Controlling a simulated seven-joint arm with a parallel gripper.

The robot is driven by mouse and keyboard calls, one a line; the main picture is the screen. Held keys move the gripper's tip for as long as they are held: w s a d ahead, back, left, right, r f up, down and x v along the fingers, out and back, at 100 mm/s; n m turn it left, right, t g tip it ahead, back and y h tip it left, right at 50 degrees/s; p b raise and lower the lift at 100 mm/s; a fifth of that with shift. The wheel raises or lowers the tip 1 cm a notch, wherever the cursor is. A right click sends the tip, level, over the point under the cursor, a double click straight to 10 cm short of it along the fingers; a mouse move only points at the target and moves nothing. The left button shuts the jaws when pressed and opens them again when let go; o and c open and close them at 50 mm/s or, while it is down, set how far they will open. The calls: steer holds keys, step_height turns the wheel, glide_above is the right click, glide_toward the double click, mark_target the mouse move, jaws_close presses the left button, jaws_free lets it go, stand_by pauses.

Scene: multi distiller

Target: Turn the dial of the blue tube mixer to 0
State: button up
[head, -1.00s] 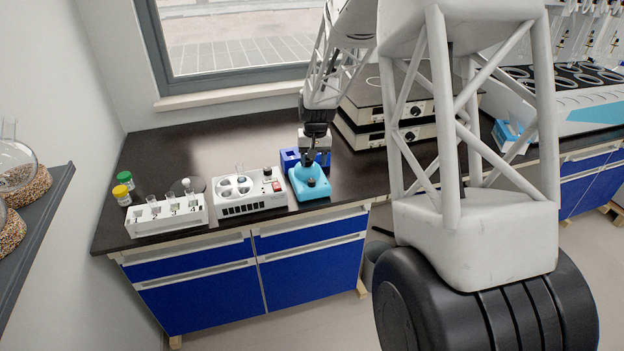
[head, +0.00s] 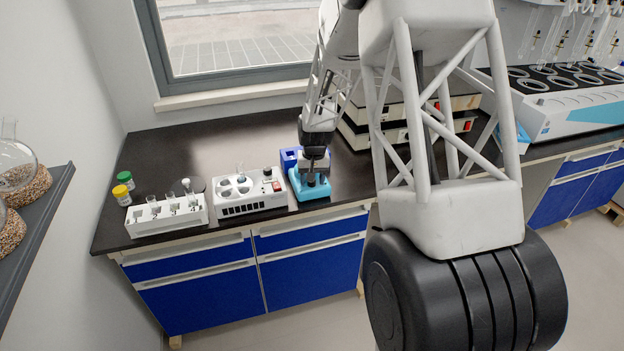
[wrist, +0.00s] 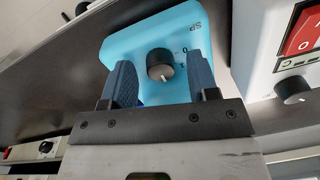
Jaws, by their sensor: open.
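The light blue tube mixer (head: 309,190) stands near the front edge of the dark bench. Its top face also shows in the wrist view (wrist: 135,50), with a round black dial (wrist: 160,65), a "0" mark to the dial's upper right and "SP" lettering beyond it. A white pointer mark on the dial faces the lower right in the wrist view, away from the "0". My gripper (wrist: 161,78) is open, its two dark blue fingers on either side of the dial with gaps showing. In the head view my gripper (head: 312,176) is right over the mixer and hides part of it.
A white unit (head: 240,206) with round wells and a red switch stands close left of the mixer. A tube rack (head: 150,224) and capped bottles (head: 122,194) are further left. A dark blue block (head: 289,158) sits behind the mixer. Stacked hot plates (head: 395,138) stand behind, right.

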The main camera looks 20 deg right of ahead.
steer(key=shift+f, duration=0.1)
steer(key=c, duration=0.9)
steer(key=shift+n, duration=2.3)
steer(key=o, duration=0.9)
